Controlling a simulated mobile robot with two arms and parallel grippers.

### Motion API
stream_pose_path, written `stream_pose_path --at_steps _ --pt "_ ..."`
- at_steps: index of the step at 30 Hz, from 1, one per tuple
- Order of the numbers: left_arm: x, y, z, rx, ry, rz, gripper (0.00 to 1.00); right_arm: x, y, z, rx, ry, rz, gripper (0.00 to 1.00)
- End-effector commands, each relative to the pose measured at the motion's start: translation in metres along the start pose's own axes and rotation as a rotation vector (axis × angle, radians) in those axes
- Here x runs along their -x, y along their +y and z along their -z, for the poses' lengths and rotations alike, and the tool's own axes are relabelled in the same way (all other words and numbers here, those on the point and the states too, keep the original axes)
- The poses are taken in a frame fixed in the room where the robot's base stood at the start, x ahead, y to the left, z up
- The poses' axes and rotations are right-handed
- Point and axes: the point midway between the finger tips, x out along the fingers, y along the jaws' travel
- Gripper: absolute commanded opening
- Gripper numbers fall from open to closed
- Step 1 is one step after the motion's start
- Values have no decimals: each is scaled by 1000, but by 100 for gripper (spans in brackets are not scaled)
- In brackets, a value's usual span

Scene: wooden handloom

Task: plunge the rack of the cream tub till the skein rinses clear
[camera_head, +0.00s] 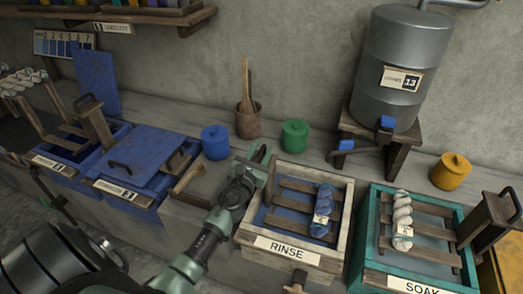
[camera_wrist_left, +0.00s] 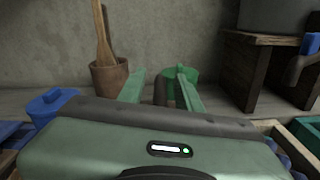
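The cream tub (camera_head: 345,225) stands right of centre in the head view, with a RINSE label (camera_head: 287,250) on its front. Its slatted wooden rack (camera_head: 290,208) sits inside over dark blue liquid. A blue skein (camera_head: 324,200) with a pale tag lies across the rack's right part. My left gripper (camera_head: 263,160) is at the tub's back left corner. In the left wrist view its two green fingers (camera_wrist_left: 163,88) stand apart. A dark upright piece shows between them, with gaps visible; I cannot tell whether it is the rack's handle. My right gripper is not in view.
A teal SOAK tub (camera_head: 360,225) with a pale skein (camera_head: 402,215) stands close on the right. Blue (camera_head: 215,142), green (camera_head: 294,136) and yellow (camera_head: 451,171) pots and a brown tool pot (camera_head: 248,120) line the shelf behind. A metal tank (camera_head: 398,60) stands on a wooden stand.

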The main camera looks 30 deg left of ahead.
Motion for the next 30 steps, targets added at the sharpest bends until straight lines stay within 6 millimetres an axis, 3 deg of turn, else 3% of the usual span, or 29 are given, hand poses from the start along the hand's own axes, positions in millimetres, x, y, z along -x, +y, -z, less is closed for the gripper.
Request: stream_pose_path --at_steps 1,5,30 --pt "0 0 0 0 0 0 34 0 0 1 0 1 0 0" --pt "0 0 0 0 0 0 0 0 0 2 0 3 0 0" --pt "0 1 0 -4 0 -2 0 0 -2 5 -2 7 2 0"
